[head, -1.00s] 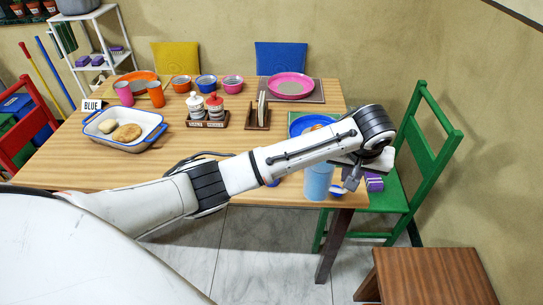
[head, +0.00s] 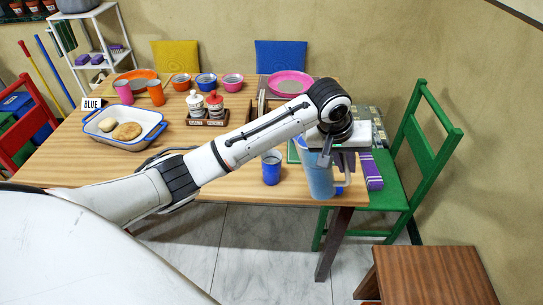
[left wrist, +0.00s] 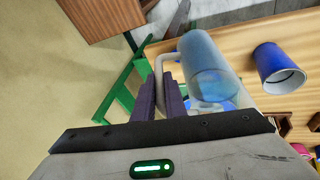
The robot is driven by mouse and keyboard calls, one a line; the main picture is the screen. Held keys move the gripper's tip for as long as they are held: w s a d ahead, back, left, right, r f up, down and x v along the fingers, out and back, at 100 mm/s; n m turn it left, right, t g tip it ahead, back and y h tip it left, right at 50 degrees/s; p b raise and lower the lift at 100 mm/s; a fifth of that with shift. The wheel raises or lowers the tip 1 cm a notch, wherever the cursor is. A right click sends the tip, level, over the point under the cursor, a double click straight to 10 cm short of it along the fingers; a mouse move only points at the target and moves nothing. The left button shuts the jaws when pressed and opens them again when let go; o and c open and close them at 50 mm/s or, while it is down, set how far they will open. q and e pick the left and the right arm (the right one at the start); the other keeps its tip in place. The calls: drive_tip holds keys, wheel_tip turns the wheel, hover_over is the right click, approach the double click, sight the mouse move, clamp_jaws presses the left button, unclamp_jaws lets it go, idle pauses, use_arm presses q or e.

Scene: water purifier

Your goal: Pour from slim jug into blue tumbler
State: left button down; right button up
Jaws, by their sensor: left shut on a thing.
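The slim jug (head: 320,180) is translucent light blue with a pale handle. It is near the table's right front corner, roughly upright; I cannot tell if its base touches the table. My left gripper (head: 343,160) is shut on the jug's handle, on its right side. The left wrist view shows its purple fingers (left wrist: 160,98) around the handle, beside the jug (left wrist: 207,68). The blue tumbler (head: 271,168) stands upright on the table left of the jug, apart from it; it also shows in the left wrist view (left wrist: 277,70). My right gripper is not in view.
A white baking dish (head: 150,137) with buns stands at left. A shaker rack (head: 208,121), bowls and cups are farther back. A green chair (head: 425,150) is at the right and a brown stool (head: 430,273) at the front right.

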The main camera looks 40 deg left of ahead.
use_arm(q)
drive_tip(key=shift+a+r+t+h, duration=0.3)
drive_tip(key=shift+a+r+h, duration=0.4)
drive_tip(key=shift+a+h, duration=0.4)
drive_tip(key=shift+s+a+r+n+h, duration=0.15)
drive_tip(key=shift+a+n+h, duration=0.25)
drive_tip(key=shift+a+h, duration=0.25)
drive_tip(key=shift+a+r+h, duration=0.15)
drive_tip(key=shift+a+h, duration=0.05)
drive_tip(key=shift+h, duration=0.35)
drive_tip(key=shift+s+a+f+n+t+h, duration=0.1)
drive_tip(key=shift+a+f+n+t+h, duration=0.1)
drive_tip(key=shift+a+h, duration=0.25)
drive_tip(key=shift+a+f+n+t+h, duration=0.1)
drive_tip(key=shift+a+n+t+h, duration=0.1)
drive_tip(key=shift+h, duration=0.45)
drive_tip(key=shift+a+r+t+h, duration=0.3)
drive_tip(key=shift+a+r+h, duration=0.35)
drive_tip(key=shift+r+h, duration=0.35)
idle(1.3)
